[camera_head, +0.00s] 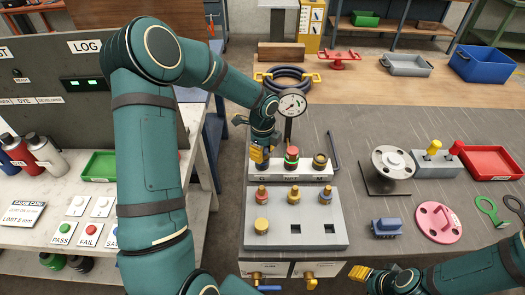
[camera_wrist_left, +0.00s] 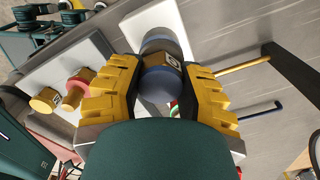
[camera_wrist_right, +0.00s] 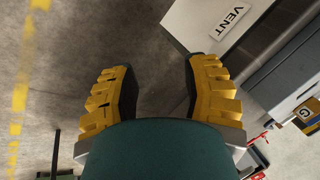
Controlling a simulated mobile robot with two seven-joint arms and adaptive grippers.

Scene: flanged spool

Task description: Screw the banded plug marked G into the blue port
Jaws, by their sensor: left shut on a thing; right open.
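My left gripper (camera_head: 262,152) is shut on a plug (camera_wrist_left: 162,75) above the left end of the white rack (camera_head: 290,170). In the left wrist view the plug is a dark grey-blue cylinder with a brown band and a small marked label, its letter hard to read. Whether it touches the rack is hidden. My left gripper also shows in the left wrist view (camera_wrist_left: 160,90). My right gripper (camera_head: 360,274) is open and empty near the front of the bench; it also shows in the right wrist view (camera_wrist_right: 160,95). I cannot make out which opening is the blue port.
A plug with red and green (camera_head: 291,157) and a dark gold-rimmed one (camera_head: 320,161) stand in the rack. A grey panel (camera_head: 310,238) with knobs and square holes lies in front. A blue block (camera_head: 386,227) and pink flange (camera_head: 438,222) sit right.

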